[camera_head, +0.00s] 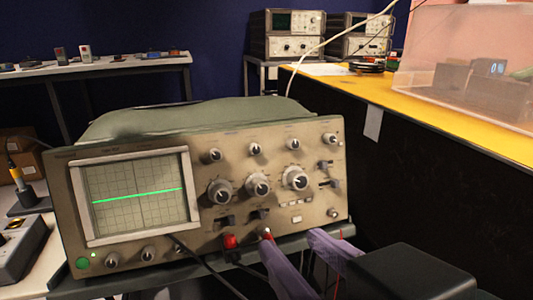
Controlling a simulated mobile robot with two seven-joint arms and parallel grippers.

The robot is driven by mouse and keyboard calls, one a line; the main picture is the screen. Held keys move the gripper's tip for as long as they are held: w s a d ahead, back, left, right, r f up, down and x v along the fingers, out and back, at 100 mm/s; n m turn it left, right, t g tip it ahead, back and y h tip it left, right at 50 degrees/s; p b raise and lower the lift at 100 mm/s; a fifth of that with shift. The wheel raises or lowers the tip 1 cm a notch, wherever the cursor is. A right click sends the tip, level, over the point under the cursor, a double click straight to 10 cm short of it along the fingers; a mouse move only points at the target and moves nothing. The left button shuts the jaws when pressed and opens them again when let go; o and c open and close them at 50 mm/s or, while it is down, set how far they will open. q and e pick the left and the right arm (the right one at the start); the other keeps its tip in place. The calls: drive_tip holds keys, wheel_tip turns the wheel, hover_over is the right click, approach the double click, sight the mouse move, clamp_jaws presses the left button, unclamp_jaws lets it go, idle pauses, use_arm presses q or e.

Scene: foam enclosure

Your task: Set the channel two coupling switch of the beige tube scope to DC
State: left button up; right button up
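The beige tube scope (205,170) stands in the middle on a grey surface, its front panel towards me. Its screen (138,193) shows a flat green trace. Two dark slide switches sit below the large knobs: a left one (224,221) and a right one (260,213). Their labels and settings are too small to read. My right gripper (291,238) has purple fingers, spread apart with nothing visible between them. Its left fingertip is in front of the panel's lower edge, close to the right red connector (267,234) and below the right switch. Contact cannot be told. My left gripper is out of view.
A black lead (205,262) runs from the scope's lower front. Another red connector (230,241) is nearby. A yellow-topped bench (440,120) with a clear box (470,75) stands right. A grey device (18,245) lies left. Other instruments (287,35) stand behind.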

sight(262, 210)
drive_tip(key=b+x, duration=0.2)
drive_tip(key=x, duration=0.6)
drive_tip(key=shift+w+f, duration=0.1)
drive_tip(key=shift+w, duration=0.1)
drive_tip(key=shift+w+a+f, duration=0.1)
drive_tip(key=shift+w+a, duration=0.05)
drive_tip(key=shift+w, duration=0.3)
drive_tip(key=c, duration=0.6)
clamp_jaws()
